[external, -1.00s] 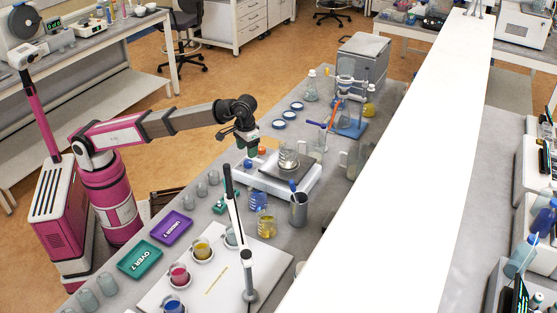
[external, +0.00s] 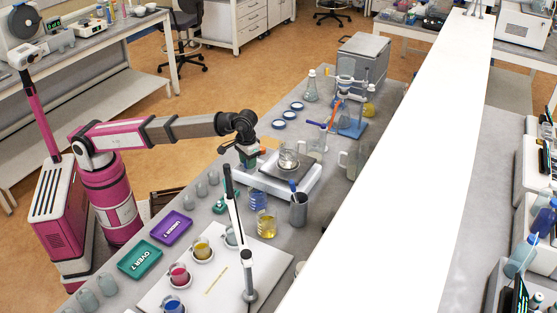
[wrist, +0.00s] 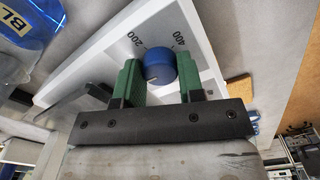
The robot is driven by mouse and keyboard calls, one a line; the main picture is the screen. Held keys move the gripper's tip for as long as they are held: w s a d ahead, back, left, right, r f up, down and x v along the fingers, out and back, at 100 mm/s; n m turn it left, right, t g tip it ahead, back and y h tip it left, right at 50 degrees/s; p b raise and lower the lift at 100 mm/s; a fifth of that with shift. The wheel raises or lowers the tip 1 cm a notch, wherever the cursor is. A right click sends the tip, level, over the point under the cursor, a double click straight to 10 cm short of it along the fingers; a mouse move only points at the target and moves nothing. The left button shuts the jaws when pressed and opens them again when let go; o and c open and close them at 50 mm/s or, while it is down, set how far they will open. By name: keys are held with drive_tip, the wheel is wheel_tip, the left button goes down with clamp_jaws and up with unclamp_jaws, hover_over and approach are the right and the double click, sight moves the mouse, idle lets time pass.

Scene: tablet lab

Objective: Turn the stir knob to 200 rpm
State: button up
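The blue stir knob (wrist: 158,66) sits on the sloping grey front panel of the white stirrer, with the printed marks 200 and 400 beyond it in the wrist view. My gripper (wrist: 160,78) has its two green fingers on either side of the knob, apart, with little gap to it. I cannot tell whether they touch it, and I cannot read the knob's pointer clearly. In the external view my gripper (external: 247,161) is down at the near left edge of the stirrer (external: 268,184) and hides the knob. A glass beaker (external: 289,160) stands on the stirrer's plate.
A blue beaker (external: 258,200), a yellow beaker (external: 266,223) and a grey pen cup (external: 299,209) stand in front of the stirrer. A blue-based stand with glassware (external: 350,127) is behind it. Purple (external: 171,227) and green (external: 140,259) trays lie to the left.

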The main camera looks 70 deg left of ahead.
drive_tip(key=shift+m, duration=0.3)
drive_tip(key=m, duration=0.3)
drive_tip(key=shift+m, duration=0.3)
drive_tip(key=m, duration=0.3)
drive_tip(key=shift+m, duration=0.3)
drive_tip(key=m, duration=0.4)
drive_tip(key=shift+m, duration=2.2)
drive_tip(key=o, duration=0.9)
